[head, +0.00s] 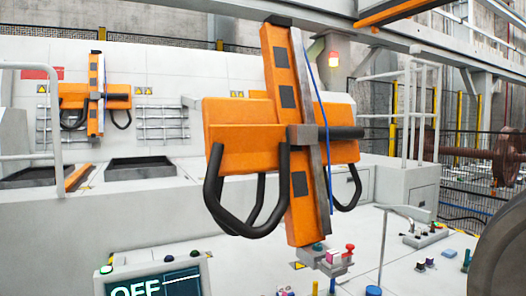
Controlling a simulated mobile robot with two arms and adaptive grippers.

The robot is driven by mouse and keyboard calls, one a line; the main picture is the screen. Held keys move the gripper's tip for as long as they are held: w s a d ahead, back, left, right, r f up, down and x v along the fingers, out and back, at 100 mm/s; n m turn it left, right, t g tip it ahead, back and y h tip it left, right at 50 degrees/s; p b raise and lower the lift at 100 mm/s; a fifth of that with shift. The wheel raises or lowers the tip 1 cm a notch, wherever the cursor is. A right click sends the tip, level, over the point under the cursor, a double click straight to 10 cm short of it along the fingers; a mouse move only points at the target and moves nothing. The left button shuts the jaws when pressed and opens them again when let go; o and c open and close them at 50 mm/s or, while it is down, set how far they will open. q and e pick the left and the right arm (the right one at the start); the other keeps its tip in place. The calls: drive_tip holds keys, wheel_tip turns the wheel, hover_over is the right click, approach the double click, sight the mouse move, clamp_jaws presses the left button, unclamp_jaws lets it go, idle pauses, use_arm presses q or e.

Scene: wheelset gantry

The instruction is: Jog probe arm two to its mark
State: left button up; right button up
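A large orange probe arm (283,125) with a dark rail, a blue cable and looping black hoses hangs in the middle, close to me. A second, similar orange probe arm (95,93) stands further back at the left, in front of a white wall. No number is readable on either, so I cannot tell which is arm two. No mark is clearly identifiable. A small control block (333,260) with red and pink buttons is just below the near arm's lower end. Neither of my grippers is in view.
A screen (150,285) reading "OFF" is at the lower left. A white worktop (385,255) holds several coloured buttons and small blocks. A large grey wheel (505,250) edges the lower right, with a brown wheelset (495,155) behind it. White railings (415,110) stand behind.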

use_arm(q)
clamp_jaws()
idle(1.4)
